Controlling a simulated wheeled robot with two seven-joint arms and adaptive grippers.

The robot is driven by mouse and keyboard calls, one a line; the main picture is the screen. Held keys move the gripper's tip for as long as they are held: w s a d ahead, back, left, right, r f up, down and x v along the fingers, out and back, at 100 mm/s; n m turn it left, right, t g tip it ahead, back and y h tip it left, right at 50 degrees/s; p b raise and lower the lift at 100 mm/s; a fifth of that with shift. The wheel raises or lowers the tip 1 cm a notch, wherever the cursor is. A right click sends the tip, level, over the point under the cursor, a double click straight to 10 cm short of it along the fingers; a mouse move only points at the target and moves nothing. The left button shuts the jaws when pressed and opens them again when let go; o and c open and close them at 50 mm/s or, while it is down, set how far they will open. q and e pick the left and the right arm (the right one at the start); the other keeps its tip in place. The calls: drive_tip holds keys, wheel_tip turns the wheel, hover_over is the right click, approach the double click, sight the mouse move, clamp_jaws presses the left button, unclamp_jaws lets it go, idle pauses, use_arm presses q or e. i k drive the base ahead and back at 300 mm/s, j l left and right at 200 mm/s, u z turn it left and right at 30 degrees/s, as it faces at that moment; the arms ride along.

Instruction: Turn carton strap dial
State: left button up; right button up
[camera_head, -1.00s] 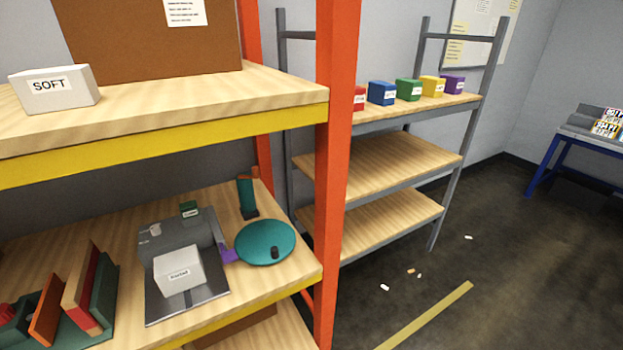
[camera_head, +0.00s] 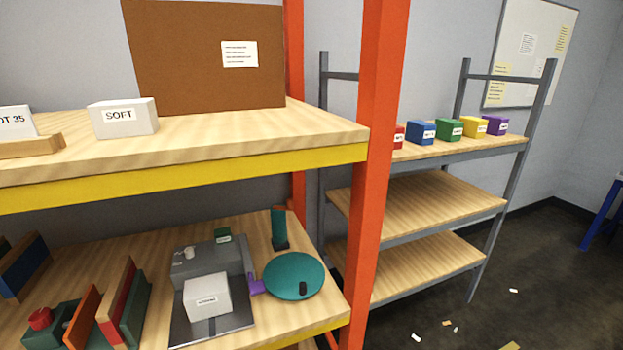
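On the lower shelf stands a grey machine (camera_head: 215,262) with a dark base plate. A white carton (camera_head: 208,297) with a small label sits on its plate. A small pale knob (camera_head: 189,253) shows on the machine's top left, and a small green labelled block (camera_head: 222,236) is at its top. I cannot tell which part is the strap dial. A purple piece (camera_head: 256,286) sticks out at the machine's right, beside a teal round disc (camera_head: 293,275) with a dark knob (camera_head: 303,288). Neither of my grippers is in view.
A teal upright tool (camera_head: 279,229) stands behind the disc. Slanted boards (camera_head: 116,303) and a red button (camera_head: 40,318) are at the left. The orange post (camera_head: 374,175) and yellow beam (camera_head: 190,177) bound the shelf.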

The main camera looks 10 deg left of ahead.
sight(189, 254)
drive_tip(key=u, duration=1.3)
